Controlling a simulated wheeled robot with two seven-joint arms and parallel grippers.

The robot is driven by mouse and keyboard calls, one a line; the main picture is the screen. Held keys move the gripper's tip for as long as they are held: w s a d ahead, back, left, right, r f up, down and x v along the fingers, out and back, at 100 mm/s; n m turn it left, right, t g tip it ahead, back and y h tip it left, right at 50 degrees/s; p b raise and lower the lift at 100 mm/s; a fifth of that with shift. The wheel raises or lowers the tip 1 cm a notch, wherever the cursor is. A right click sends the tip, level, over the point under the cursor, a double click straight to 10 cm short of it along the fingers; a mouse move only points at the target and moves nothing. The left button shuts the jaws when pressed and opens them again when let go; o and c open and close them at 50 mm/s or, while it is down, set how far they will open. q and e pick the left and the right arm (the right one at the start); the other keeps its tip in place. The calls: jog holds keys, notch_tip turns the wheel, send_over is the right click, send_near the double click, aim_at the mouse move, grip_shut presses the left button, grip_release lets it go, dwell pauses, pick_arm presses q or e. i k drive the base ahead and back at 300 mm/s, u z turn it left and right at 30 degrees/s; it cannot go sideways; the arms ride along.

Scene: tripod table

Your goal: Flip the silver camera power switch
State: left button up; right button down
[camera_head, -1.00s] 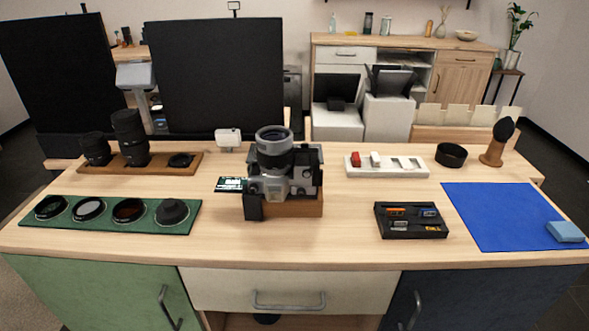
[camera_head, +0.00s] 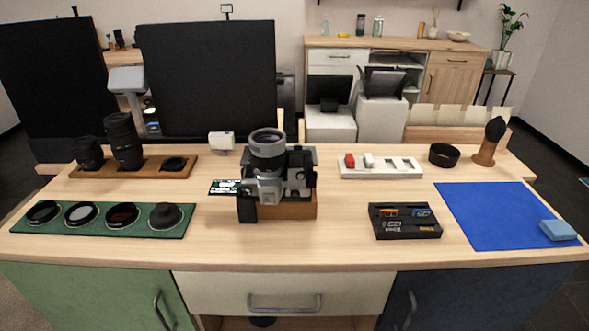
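The silver camera (camera_head: 262,188) stands upright on a wooden block (camera_head: 290,207) near the middle of the table, its large grey and black lens (camera_head: 267,150) pointing up. A small lit screen (camera_head: 225,187) sticks out at its left side. The power switch is too small to make out. Neither of my grippers is in view.
A green mat (camera_head: 100,219) with filters and a wooden lens rack (camera_head: 140,172) lie left on the table (camera_head: 300,244). A white tray (camera_head: 380,172), black card case (camera_head: 405,222), black ring (camera_head: 444,155), brush and blue cloth (camera_head: 495,213) lie right. The front middle is clear.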

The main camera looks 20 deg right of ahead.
aim_at(308, 167)
jog(key=k, duration=0.5)
jog(key=u, duration=1.2)
jog(key=i, duration=0.8)
jog(key=z, duration=1.8)
